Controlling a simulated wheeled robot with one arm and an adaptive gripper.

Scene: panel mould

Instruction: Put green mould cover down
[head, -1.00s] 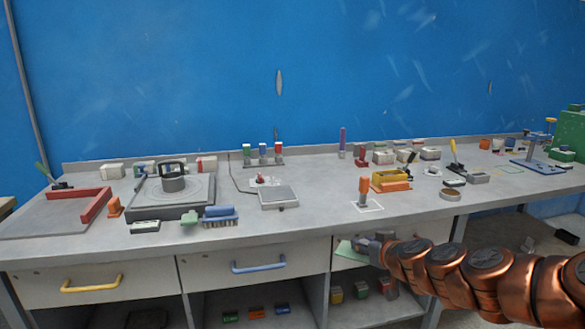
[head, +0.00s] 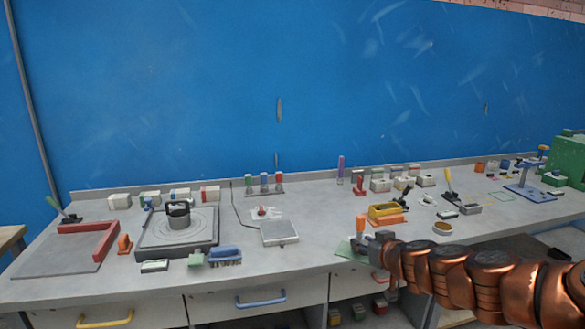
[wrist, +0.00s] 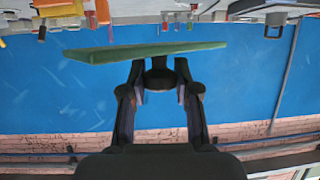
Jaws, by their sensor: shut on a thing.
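The green mould cover is a flat green plate. In the head view the cover (head: 346,250) shows at the left of my gripper (head: 370,244), in front of the bench's front edge area. In the wrist view the cover (wrist: 145,52) is seen almost edge-on, spanning across the fingertips. My gripper (wrist: 160,70) is shut on it in that view. The exact grip point is hidden behind dark parts.
An orange-handled tool (head: 361,224) stands close behind my gripper. A scale (head: 280,232) and a turntable (head: 180,232) stand to the left.

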